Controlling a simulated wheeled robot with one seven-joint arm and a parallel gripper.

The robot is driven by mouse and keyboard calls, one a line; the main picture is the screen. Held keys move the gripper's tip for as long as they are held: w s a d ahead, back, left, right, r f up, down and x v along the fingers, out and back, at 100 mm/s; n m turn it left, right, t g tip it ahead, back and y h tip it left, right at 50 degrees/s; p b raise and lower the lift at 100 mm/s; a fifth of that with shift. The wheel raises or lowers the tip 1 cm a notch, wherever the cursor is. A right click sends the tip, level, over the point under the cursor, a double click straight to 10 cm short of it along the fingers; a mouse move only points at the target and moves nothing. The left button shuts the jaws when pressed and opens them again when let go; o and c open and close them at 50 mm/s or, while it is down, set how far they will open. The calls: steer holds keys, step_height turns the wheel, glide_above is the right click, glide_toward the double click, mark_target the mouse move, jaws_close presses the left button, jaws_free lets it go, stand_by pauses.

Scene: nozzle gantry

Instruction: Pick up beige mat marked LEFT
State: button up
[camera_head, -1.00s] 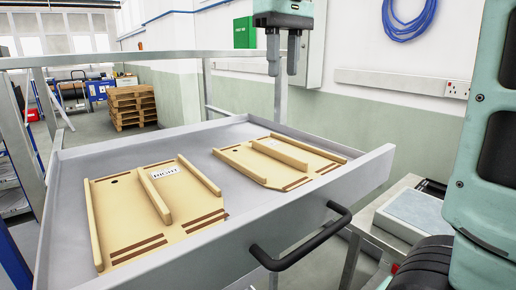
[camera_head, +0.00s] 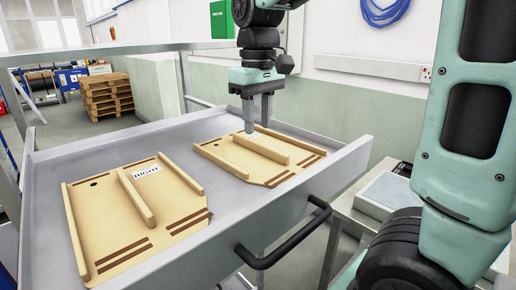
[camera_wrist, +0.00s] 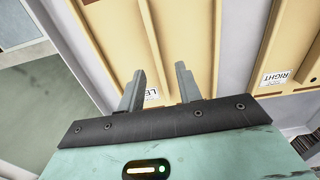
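The beige mat marked LEFT (camera_head: 240,160) lies flat in the drawer tray on the right, with raised beige strips and brown stripes. Its label is hidden in the head view, but part of it, "LE", shows between my fingers in the wrist view, where the mat (camera_wrist: 182,30) fills the middle. My gripper (camera_head: 257,126) points down over the far edge of this mat. Its two grey fingers are apart with nothing held between them in the wrist view (camera_wrist: 160,72). I cannot tell whether the fingertips touch the mat.
A similar beige mat marked RIGHT (camera_head: 180,197) lies to the left in the same grey tray (camera_head: 48,165). The tray has raised walls and a black handle (camera_head: 285,243) in front. A side table (camera_head: 345,215) stands to the right.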

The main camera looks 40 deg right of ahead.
mark_target(258, 149)
steer(key=f, duration=0.1)
steer(key=f+p, duration=0.1)
steer(key=f, duration=0.1)
steer(key=shift+w+d+f+p, duration=0.2)
steer(key=shift+w+f+p, duration=0.1)
steer(key=shift+w+p, duration=0.05)
steer(key=shift+f, duration=0.65)
jaws_close()
steer(key=shift+r, duration=0.1)
